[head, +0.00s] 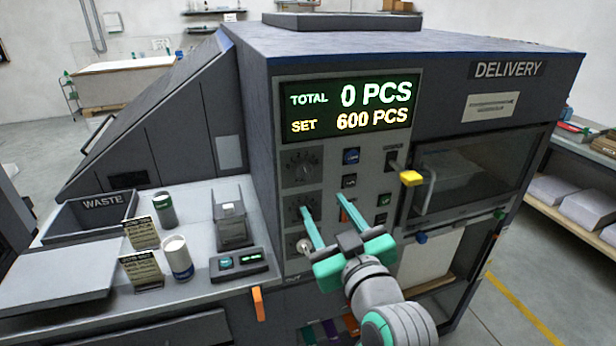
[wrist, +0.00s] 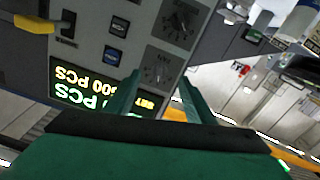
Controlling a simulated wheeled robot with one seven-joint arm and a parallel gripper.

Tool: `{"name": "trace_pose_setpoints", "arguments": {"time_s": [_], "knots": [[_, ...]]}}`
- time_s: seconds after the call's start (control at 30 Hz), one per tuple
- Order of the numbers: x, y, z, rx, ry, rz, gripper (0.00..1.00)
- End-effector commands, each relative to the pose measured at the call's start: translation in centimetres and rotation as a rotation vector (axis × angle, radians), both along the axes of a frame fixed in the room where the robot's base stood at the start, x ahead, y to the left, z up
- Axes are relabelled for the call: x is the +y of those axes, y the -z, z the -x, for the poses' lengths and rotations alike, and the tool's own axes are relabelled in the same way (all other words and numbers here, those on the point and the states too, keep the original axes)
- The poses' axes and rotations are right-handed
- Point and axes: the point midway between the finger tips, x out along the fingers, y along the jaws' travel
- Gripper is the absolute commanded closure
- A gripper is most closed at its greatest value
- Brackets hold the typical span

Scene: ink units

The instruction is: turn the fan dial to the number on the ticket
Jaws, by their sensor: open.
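A column of dark dials is on the grey panel in the head view: a top dial (head: 302,167), a middle dial partly behind my left finger, and a bottom dial (head: 304,246). Their labels are too small to read, so I cannot tell which is the fan dial. The wrist view, upside down, shows two dials, one (wrist: 158,68) nearer the display and another (wrist: 180,20). My gripper (head: 323,202) is open and empty, its fingers apart in front of the panel near the middle dial. Two small printed cards, (head: 141,233) and (head: 141,270), stand on the left counter; their text is unreadable.
The display (head: 347,108) reads TOTAL 0 PCS, SET 600 PCS. A yellow-ended lever (head: 411,178) sticks out right of the buttons. Two cans, (head: 165,209) and (head: 178,257), and a waste bin (head: 90,218) are on the left counter. An orange tab (head: 258,303) hangs at its edge.

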Motion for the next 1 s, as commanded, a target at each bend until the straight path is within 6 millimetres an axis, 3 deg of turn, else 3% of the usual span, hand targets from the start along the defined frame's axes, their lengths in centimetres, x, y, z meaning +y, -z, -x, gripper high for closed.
{"name": "trace_pose_setpoints", "arguments": {"time_s": [0.1, 0.27, 0.8, 1.0], "knots": [[0.1, -1.6, 0.2, -0.014, -0.016, 0.014, 0.51], [0.4, -2.0, -0.3, -0.015, -0.024, 0.02, 0.51], [3.0, -1.9, -8.3, -0.015, -0.024, 0.018, 0.51], [3.5, -1.9, -9.7, -0.016, -0.023, 0.02, 0.51]]}}
